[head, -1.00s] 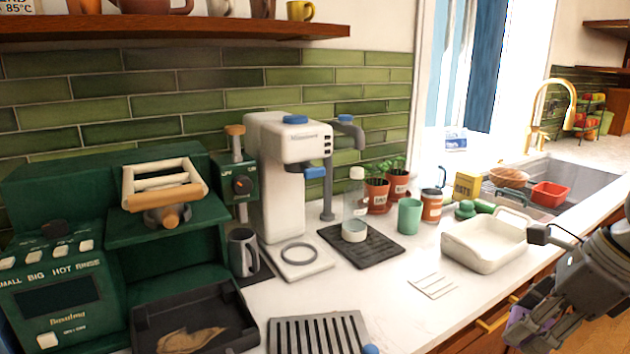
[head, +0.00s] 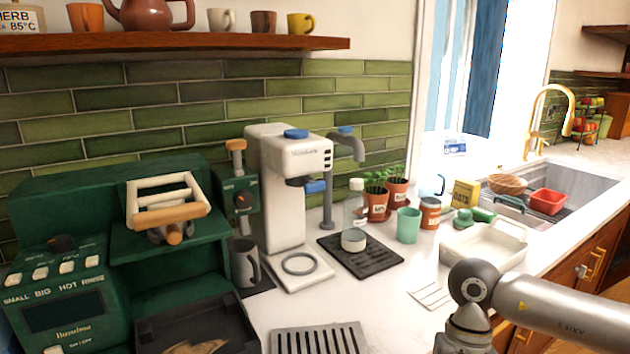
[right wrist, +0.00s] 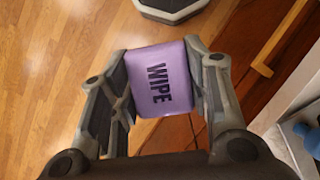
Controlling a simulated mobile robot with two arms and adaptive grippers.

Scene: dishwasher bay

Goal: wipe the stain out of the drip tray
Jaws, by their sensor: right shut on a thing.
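The black drip tray (head: 240,318) sits at the bottom left of the head view, in front of the green coffee machine (head: 170,265). A tan-brown stain (head: 203,347) shows on its floor, partly cut off by the frame edge. In the right wrist view my right gripper (right wrist: 160,66) is shut on a purple pad marked WIPE (right wrist: 160,88), above the wooden floor near the cabinet front. In the head view my right arm shows over the counter edge at the lower right, with its gripper out of frame. My left gripper is not in view.
A slotted grey grate (head: 318,340) lies on the counter right of the tray. A grey mug (head: 243,262), a white coffee machine (head: 283,190), a black mat (head: 383,262) and a white dish (head: 487,245) stand further along.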

